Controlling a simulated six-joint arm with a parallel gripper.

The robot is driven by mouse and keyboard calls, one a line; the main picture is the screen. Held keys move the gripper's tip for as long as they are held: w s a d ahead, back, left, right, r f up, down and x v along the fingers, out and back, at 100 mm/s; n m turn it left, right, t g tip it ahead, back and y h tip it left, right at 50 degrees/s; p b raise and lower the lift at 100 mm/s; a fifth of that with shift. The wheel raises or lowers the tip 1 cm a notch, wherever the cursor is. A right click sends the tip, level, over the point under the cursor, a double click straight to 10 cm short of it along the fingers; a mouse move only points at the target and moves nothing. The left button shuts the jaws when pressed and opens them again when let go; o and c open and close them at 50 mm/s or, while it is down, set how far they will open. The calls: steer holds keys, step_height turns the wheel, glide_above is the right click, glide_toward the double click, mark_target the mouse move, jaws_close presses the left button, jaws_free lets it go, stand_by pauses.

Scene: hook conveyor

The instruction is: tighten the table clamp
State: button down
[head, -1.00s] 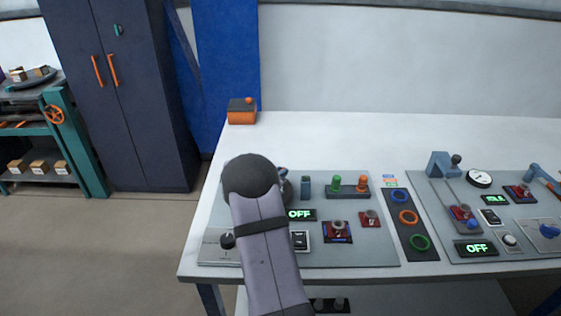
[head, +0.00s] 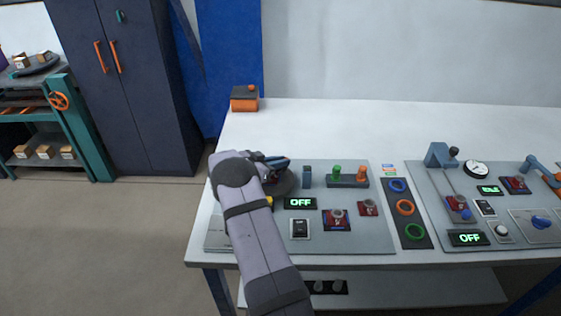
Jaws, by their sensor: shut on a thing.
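My gripper (head: 274,163) is at the back left of the left grey panel, above the edge of a dark round table (head: 286,184). My own arm covers the left part of this panel and much of the round table. The jaws are shut on a small part at the round table, which I take to be the table clamp. The clamp's shape and how tight it sits are hidden by the gripper and arm. A small yellow bit (head: 270,201) shows beside my arm.
The left grey panel (head: 370,240) also holds a display reading OFF (head: 300,203), a rocker switch (head: 300,229) and green and orange knobs (head: 348,177). A strip with coloured rings (head: 405,207) lies to the right. An orange box (head: 244,100) stands behind on clear white tabletop.

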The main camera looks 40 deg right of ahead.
steer(key=c, duration=1.8)
jaws_free()
steer(key=shift+c, duration=0.2)
steer(key=shift+b+v, duration=0.9)
steer(key=shift+v, duration=2.8)
